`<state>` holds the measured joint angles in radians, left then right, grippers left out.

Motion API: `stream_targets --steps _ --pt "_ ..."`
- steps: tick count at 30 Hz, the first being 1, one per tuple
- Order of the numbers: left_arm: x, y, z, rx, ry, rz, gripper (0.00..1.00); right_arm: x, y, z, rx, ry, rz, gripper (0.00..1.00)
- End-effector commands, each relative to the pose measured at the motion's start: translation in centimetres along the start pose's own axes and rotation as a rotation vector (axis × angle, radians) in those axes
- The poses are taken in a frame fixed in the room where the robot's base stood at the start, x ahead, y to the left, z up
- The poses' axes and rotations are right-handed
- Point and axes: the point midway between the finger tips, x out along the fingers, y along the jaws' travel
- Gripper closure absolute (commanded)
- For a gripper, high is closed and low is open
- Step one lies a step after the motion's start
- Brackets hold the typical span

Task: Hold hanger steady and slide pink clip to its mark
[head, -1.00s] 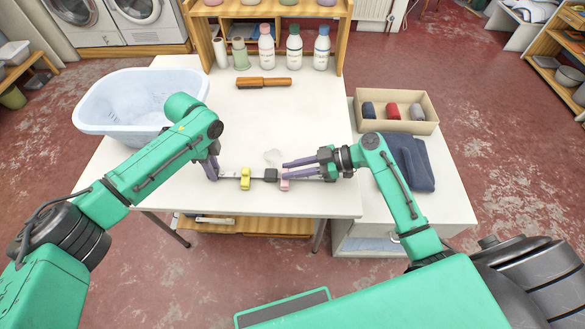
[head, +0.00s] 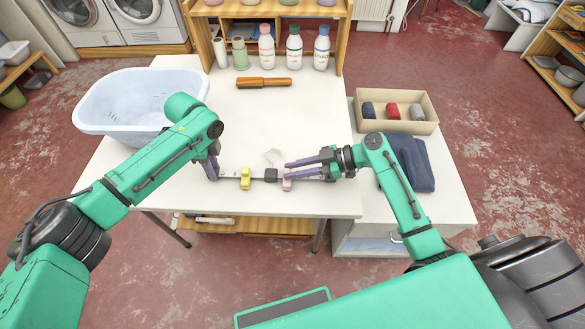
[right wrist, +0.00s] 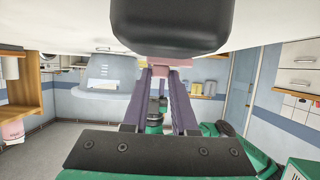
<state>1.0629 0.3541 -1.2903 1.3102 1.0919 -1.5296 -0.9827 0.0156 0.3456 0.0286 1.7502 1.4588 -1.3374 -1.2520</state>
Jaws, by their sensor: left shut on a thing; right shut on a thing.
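The hanger lies along the front of the white table, with a dark bar, a dark middle block (head: 270,175) and a pale hook (head: 273,156). A yellow clip (head: 245,178) sits on the bar left of the block. The pink clip (head: 287,181) sits on the bar just right of the block. My left gripper (head: 212,176) is shut on the hanger's left end. My right gripper (head: 288,166) is shut on the pink clip, which also shows between the fingertips in the right wrist view (right wrist: 172,64). The mark cannot be made out.
A pale blue basin (head: 100,125) stands at the table's left. A brown brush (head: 263,82) and several bottles (head: 293,48) are farther back. A beige box (head: 420,127) and dark folded cloth (head: 421,172) lie on the right side table. The table's middle is clear.

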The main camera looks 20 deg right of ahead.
Motion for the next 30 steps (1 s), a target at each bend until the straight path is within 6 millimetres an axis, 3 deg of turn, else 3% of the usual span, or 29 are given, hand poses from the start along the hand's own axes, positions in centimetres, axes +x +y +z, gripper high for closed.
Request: stream_targets --steps 5,12,13,15,25,30 --pt "0.0 0.0 0.1 -0.001 0.0 0.0 1.0 -2.1 0.0 0.9 0.001 -0.003 0.001 1.0" --pt "0.0 0.0 0.1 -0.001 -0.001 0.0 1.0 -2.2 0.0 0.9 0.0 0.0 0.0 1.0" --pt "0.0 0.0 0.1 -0.001 -0.001 0.0 1.0 -2.1 0.0 0.9 0.0 0.0 0.0 0.67" --pt "0.0 0.0 0.1 -0.001 -0.001 0.0 1.0 -2.1 0.0 0.9 0.0 0.0 0.0 0.43" --pt "0.0 0.0 0.1 -0.001 -0.001 0.0 1.0 -2.3 0.0 0.9 0.0 0.0 0.001 0.43" --pt "0.0 0.0 0.0 0.0 0.0 0.0 1.0 -4.9 0.1 1.0 -0.001 -0.004 0.003 0.43"
